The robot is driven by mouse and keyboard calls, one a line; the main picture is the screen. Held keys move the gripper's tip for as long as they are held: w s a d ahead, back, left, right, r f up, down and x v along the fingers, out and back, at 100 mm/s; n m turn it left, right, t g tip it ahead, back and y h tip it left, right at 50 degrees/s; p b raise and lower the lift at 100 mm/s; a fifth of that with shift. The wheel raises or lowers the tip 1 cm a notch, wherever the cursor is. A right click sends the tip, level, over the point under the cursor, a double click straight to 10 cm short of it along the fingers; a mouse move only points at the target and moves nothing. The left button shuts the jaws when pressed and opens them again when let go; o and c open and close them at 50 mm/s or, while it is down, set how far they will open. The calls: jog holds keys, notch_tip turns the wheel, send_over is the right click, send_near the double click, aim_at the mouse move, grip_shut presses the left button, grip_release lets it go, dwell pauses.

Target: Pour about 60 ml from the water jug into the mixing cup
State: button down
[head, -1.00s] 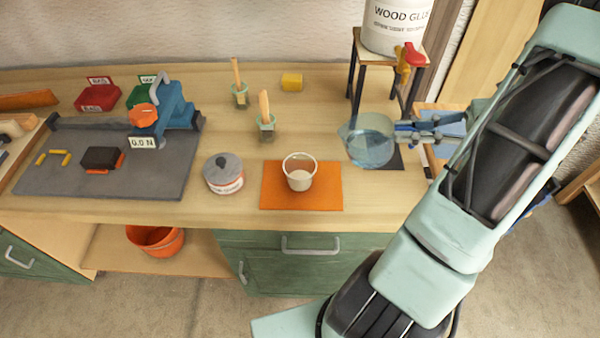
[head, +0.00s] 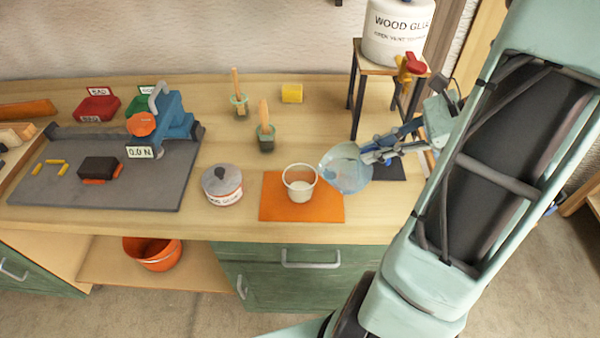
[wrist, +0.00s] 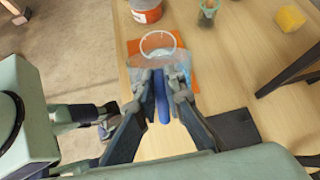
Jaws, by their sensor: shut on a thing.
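The clear bluish water jug (head: 346,170) is tilted to the left in the head view, its lip close to the right rim of the mixing cup. My gripper (head: 374,152) is shut on the jug's handle side. The white mixing cup (head: 300,190) stands upright on an orange mat (head: 268,208) with pale contents low inside. In the wrist view the blue handle (wrist: 162,100) lies between my fingers (wrist: 162,88), and the cup's rim (wrist: 158,33) shows just beyond the jug. I cannot make out a stream of water.
A lidded glue pot (head: 222,188) stands left of the mat. Two small jars with brushes (head: 265,140) and a yellow block (head: 292,93) stand behind. A stool (head: 356,100) bearing a wood glue tub (head: 392,35) stands behind the jug. A dark mat (head: 392,172) lies right.

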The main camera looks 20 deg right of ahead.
jog(key=shift+a+r, duration=0.1)
jog(key=shift+r, duration=0.1)
jog(key=shift+w+a+r+g+h+p, duration=0.2)
jog(key=shift+a+r+h+p, duration=0.2)
jog(key=shift+r+h+p, duration=0.1)
jog(key=shift+w+a+r+g+h+p, duration=0.2)
jog(key=shift+a+r+h+p, duration=0.15)
jog(key=shift+h+p, duration=0.15)
jog(key=shift+w+a, duration=0.1)
jog(key=shift+w+a, duration=0.15)
jog(key=shift+a, duration=0.1)
jog(key=shift+w+a+r+g+h+p, duration=0.3)
jog(key=shift+a+r+h+p, duration=0.25)
jog(key=shift+p, duration=0.15)
jog(key=shift+w+a+r+g+h+p, duration=0.15)
jog(key=shift+a+r+g+h+p, duration=0.2)
jog(key=shift+a+h+p, duration=0.3)
dwell(1.0)
